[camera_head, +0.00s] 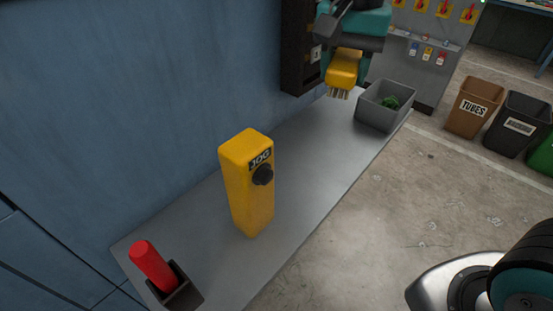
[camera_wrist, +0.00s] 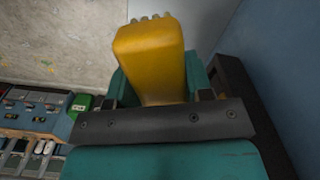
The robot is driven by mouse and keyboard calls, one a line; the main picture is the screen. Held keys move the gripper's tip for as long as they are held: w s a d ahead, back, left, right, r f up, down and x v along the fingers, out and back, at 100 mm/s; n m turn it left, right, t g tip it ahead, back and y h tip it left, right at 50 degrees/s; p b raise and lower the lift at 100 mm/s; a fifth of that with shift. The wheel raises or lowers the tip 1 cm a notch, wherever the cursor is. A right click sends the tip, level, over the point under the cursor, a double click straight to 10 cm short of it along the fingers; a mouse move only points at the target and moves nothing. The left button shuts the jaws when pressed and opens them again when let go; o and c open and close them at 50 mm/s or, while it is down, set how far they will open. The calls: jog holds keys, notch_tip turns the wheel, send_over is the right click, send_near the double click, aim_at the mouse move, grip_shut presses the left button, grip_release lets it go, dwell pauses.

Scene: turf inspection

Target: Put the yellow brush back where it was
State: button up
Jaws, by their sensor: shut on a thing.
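The yellow brush (camera_head: 343,70) is in my gripper (camera_head: 349,49) at the top of the head view, its pale bristles pointing down above the far part of the grey shelf (camera_head: 310,156). In the wrist view the yellow brush (camera_wrist: 152,60) fills the middle, with the bristles at the top edge. My gripper (camera_wrist: 158,90) is shut on it, with a teal finger on each side. The brush seems to be held above the shelf, apart from it.
A yellow JOG box (camera_head: 246,195) with a black knob stands mid-shelf. A red-handled thing (camera_head: 152,265) sits in a dark holder at the near end. A grey bin (camera_head: 370,112) with something green is right of the brush. A dark wall box (camera_head: 298,50) is close left. Labelled bins stand on the floor.

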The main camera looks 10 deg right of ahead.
jog(key=p, duration=0.2)
send_over(320, 168)
notch_tip(320, 168, down, 16)
jog(key=shift+a+r, duration=0.1)
jog(key=shift+f, duration=2.1)
jog(key=o, duration=1)
jog(key=shift+f, duration=0.1)
jog(key=shift+o, duration=0.2)
